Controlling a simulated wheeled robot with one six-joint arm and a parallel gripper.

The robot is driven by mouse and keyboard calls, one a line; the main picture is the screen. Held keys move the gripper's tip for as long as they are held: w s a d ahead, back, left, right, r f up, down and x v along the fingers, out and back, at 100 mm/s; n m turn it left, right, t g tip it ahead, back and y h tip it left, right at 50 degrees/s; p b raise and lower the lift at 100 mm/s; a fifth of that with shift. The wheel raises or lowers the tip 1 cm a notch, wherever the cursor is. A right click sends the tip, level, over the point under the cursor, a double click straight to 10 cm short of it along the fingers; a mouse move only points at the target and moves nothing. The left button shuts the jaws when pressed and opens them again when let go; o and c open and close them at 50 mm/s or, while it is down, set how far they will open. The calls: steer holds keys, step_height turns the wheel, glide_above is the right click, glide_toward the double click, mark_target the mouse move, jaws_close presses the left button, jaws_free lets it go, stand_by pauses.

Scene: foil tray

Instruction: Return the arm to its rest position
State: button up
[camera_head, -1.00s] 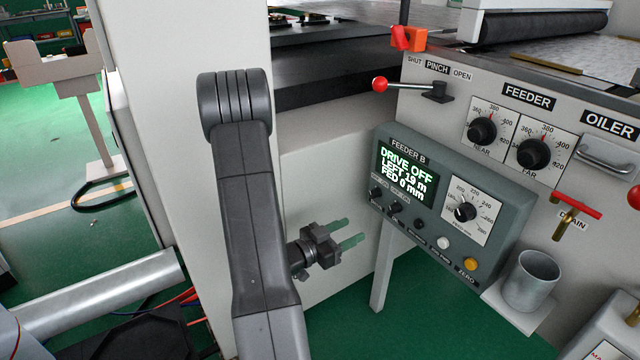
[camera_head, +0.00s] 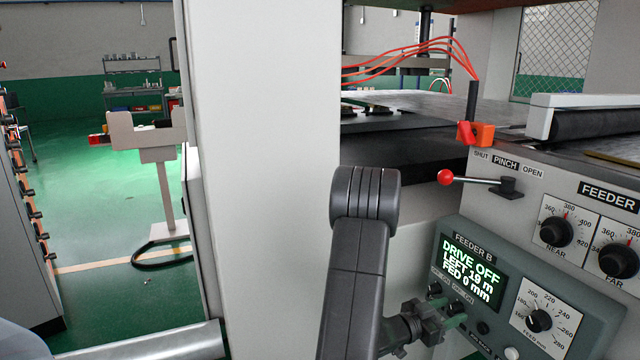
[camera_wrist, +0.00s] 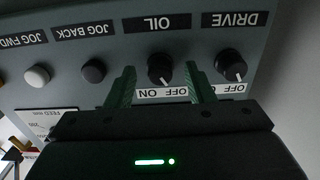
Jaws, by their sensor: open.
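My arm (camera_head: 355,270) rises dark grey in the lower middle of the head view, its rounded joint in front of a pale cabinet wall. My gripper (camera_head: 455,312) is low in that view, overlapping the lower left of the Feeder B box (camera_head: 561,272). In the wrist view my gripper (camera_wrist: 159,72) has two green fingers spread apart with nothing held. The OIL knob (camera_wrist: 160,69) shows between them, the DRIVE knob (camera_wrist: 230,66) just right of them. I cannot tell whether the fingers touch the panel.
The box display (camera_head: 467,268) reads DRIVE OFF, LEFT 19 m, FED 0 mm. A red-balled pinch lever (camera_head: 445,177) juts out above the box. Jog buttons (camera_wrist: 94,70) sit left of the fingers in the wrist view. Open green floor (camera_head: 85,215) lies at the left.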

stand_by(0.3)
steer(key=p+v, duration=0.2)
steer(key=v, duration=1.2)
steer(key=b+x, duration=0.2)
steer(key=x, duration=1.2)
steer(key=shift+d+f, duration=0.1)
steer(key=shift+f, duration=0.05)
steer(key=shift+m+b, duration=0.85)
steer(key=shift+m, duration=0.25)
steer(key=m+b, duration=0.2)
steer(key=m, duration=0.1)
steer(key=shift+m, duration=0.3)
steer(key=m+b, duration=0.3)
steer(key=m, duration=0.3)
steer(key=p+v, duration=0.1)
steer(key=v, duration=0.7)
steer(key=shift+a, duration=0.3)
steer(key=shift+s, duration=0.1)
steer(key=shift+r, duration=0.25)
